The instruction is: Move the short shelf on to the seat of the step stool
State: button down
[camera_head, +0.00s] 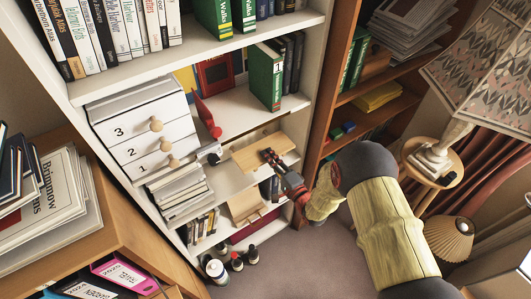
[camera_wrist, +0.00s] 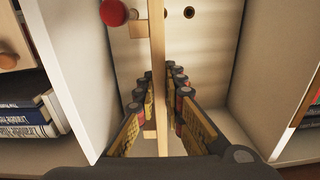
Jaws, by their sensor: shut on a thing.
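The short shelf, a pale wooden board (camera_head: 258,154), is held in the middle bay of the white bookcase. In the wrist view the board (camera_wrist: 157,50) shows edge-on as a thin upright strip between the fingers. My gripper (camera_head: 268,157) is shut on its near edge, and in the wrist view the fingers (camera_wrist: 160,100) lie on both sides of it. A smaller pale wooden piece (camera_head: 244,204) stands in the bay below; it may be the step stool, but I cannot tell for certain.
White numbered drawers (camera_head: 140,135) and stacked papers (camera_head: 180,190) stand left of the board. A green binder (camera_head: 266,77) is on the shelf above. Small dark bottles (camera_head: 237,262) stand on the floor in front. A brown bookcase (camera_head: 330,110) and a lamp (camera_head: 440,140) are at right.

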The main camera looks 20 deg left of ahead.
jog(key=p+v, duration=0.1)
jog(key=v, duration=0.9)
jog(key=shift+r+p, duration=0.2)
jog(key=shift+p, duration=0.1)
dwell(0.4)
